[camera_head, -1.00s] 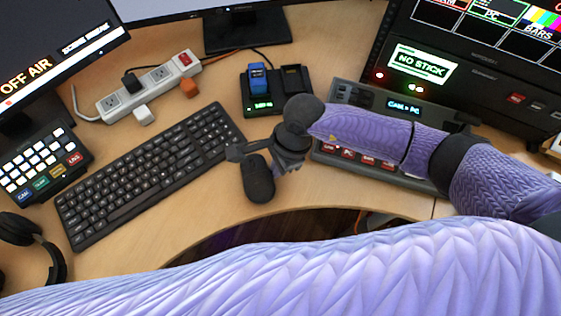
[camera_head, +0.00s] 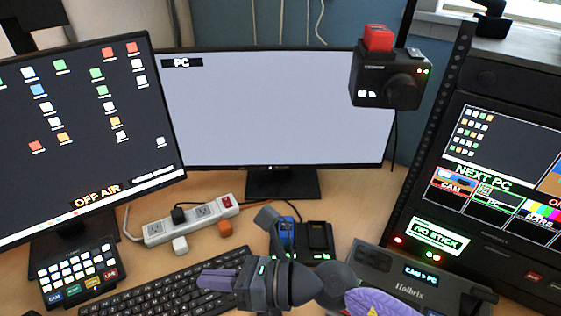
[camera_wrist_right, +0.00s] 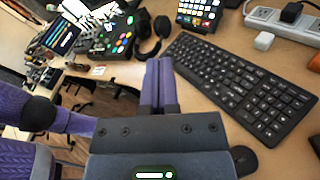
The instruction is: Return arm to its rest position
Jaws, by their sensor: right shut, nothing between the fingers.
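My right gripper (camera_head: 218,280) reaches in from the bottom right of the head view, its dark wrist to the right and its purple fingers pointing left above the keyboard (camera_head: 165,303). In the right wrist view the two fingers of the right gripper (camera_wrist_right: 160,65) lie together, empty, with the keyboard (camera_wrist_right: 245,90) to their right. Part of my purple right forearm (camera_head: 385,302) shows at the bottom edge of the head view. My left gripper is in neither current view.
Behind the right gripper stand a power strip (camera_head: 190,222), a battery charger (camera_head: 318,240) and a monitor (camera_head: 275,110). A control panel (camera_head: 395,280) is to its right. A button pad (camera_head: 75,275) stands left.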

